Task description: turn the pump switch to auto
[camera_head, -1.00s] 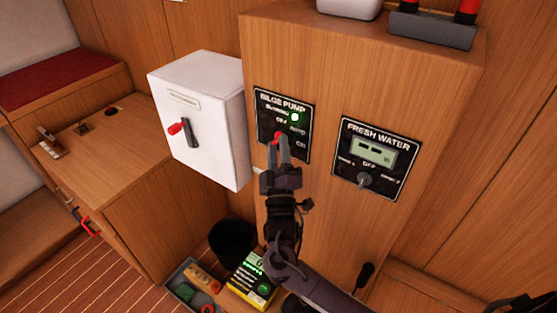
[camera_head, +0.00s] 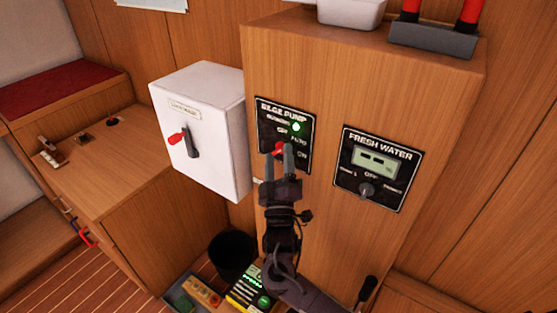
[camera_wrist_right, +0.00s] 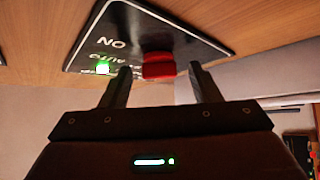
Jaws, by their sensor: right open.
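The black bilge pump panel (camera_head: 268,131) is on the front of the wooden cabinet, with a lit green lamp (camera_head: 296,127) and position labels including AUTO and ON. Its red switch knob (camera_head: 279,148) is at my right gripper's (camera_head: 279,154) fingertips. In the right wrist view, the red knob (camera_wrist_right: 158,66) stands between the tips of my open right gripper (camera_wrist_right: 162,82), with gaps on both sides. Part of the panel (camera_wrist_right: 145,35) lies beyond the fingers there. The knob's exact setting is hard to read. My left gripper is out of view.
A fresh water panel (camera_head: 350,190) with a dial is to the right. A white box (camera_head: 200,130) with a red-tipped lever juts out to the left. A black bin (camera_head: 232,255) and a tray of small items (camera_head: 180,303) are below.

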